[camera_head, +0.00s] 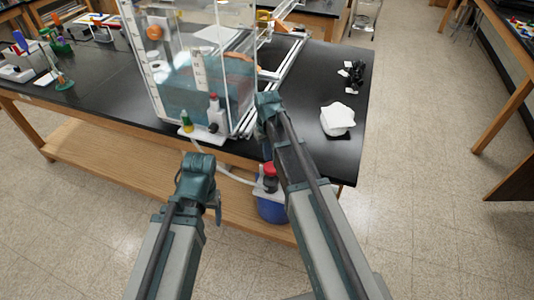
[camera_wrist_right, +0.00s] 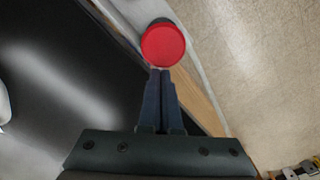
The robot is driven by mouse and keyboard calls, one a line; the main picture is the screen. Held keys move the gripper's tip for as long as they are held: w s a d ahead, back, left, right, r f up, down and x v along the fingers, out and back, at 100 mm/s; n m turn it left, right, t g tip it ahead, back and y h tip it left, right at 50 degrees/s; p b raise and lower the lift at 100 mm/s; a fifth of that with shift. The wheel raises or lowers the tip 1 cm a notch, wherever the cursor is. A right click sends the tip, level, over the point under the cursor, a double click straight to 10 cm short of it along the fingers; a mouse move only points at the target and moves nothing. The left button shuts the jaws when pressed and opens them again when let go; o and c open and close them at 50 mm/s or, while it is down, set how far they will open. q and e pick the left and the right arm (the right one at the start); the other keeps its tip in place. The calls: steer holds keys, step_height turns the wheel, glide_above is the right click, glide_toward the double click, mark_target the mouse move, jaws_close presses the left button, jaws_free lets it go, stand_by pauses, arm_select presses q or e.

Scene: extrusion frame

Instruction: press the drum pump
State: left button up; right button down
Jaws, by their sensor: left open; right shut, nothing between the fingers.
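The drum pump has a blue drum (camera_head: 272,210) below the table's front edge and a round red top (camera_head: 269,170). My right arm partly covers it in the head view. In the right wrist view the red top (camera_wrist_right: 163,45) is a full disc just beyond the tips of my right gripper (camera_wrist_right: 161,71). The right fingers are shut and empty; I cannot tell whether they touch the top. My left gripper (camera_head: 217,205) shows only in part beside my left arm, left of the drum; it is open, its fingertips mostly hidden.
A clear tank (camera_head: 192,75) with bluish liquid stands on the black table (camera_head: 335,75). A pale hose (camera_head: 235,177) runs from the table towards the drum. Small bottles (camera_head: 213,110) stand before the tank, and a white lump (camera_head: 337,119) lies to the right.

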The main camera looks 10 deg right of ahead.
step_height(320, 180, down, 5)
steer(key=b, duration=0.5)
steer(key=shift+f, duration=0.15)
step_height(320, 180, up, 13)
steer(key=p, duration=1.3)
glide_above(267, 164)
steer(key=w, duration=0.5)
steer(key=shift+s, duration=0.1)
stand_by(1.9)
